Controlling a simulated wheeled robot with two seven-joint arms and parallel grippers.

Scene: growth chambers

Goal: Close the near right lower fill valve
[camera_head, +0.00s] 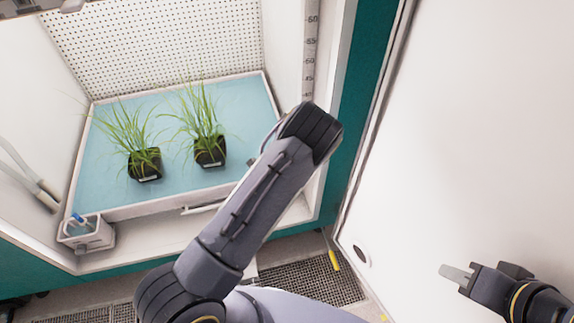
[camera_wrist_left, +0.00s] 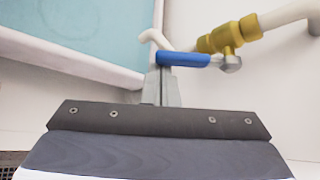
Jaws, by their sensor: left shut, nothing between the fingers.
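In the left wrist view a brass-coloured valve body (camera_wrist_left: 228,36) sits on a white pipe, with a blue lever (camera_wrist_left: 184,59) below it. The lever lies roughly level across the picture. My left gripper (camera_wrist_left: 161,72) is shut and empty. Its fingertips are at the left end of the lever, seemingly behind it; I cannot tell whether they touch. In the head view the left gripper is hidden, and no fill valve can be made out. My right gripper (camera_head: 456,275) is at the lower right, by the white panel. Its fingers show edge-on, so their gap is unclear.
A blue-floored tray (camera_head: 109,196) holds two potted grasses, the left plant (camera_head: 144,163) and the right plant (camera_head: 209,150). A small white box (camera_head: 92,238) with a blue-topped item stands at the tray's front left corner. A large white panel (camera_head: 475,130) fills the right side.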

